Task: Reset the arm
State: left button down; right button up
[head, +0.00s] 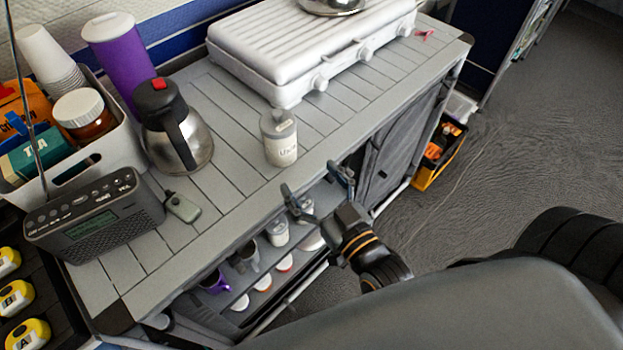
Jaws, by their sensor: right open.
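My right gripper (318,196) is open and empty in the head view. It is beside the front edge of the grey slatted counter (225,95), with its two fingers spread. A lidded jar (279,140) with writing on its front stands upright on the counter, just beyond the fingers and apart from them. The lower part of the right arm is hidden behind my own grey body. My left gripper does not show.
On the counter are a white grill (275,55), a steel coffee pot (175,130), a radio (95,215) and a white bin (110,140). A shelf below holds mugs and jars (278,232). An orange-black box (440,155) is on the floor. Open floor lies right.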

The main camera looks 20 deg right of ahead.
aim_at(298, 190)
dwell(0.5)
jog(key=f+g, duration=0.2)
jog(key=f, duration=0.1)
jog(key=f+g, duration=0.2)
jog(key=shift+s+a+f+n, duration=0.25)
jog(key=shift+s+n, duration=0.1)
jog(key=shift+n, duration=0.05)
jog(key=s+d+f+g+h, duration=0.2)
jog(key=s+d+f+g, duration=0.3)
jog(key=s+f+g, duration=0.6)
notch_tip(298, 190, down, 22)
jog(key=s+p, duration=0.2)
jog(key=s, duration=0.1)
jog(key=s+d+f+g+p, duration=0.1)
jog(key=s+d+f, duration=0.1)
jog(key=s+f, duration=1.2)
jog(key=s, duration=0.2)
jog(key=shift+s+d+f+g, duration=0.3)
jog(key=shift+d+f+g, duration=0.05)
jog(key=shift+f+g, duration=0.05)
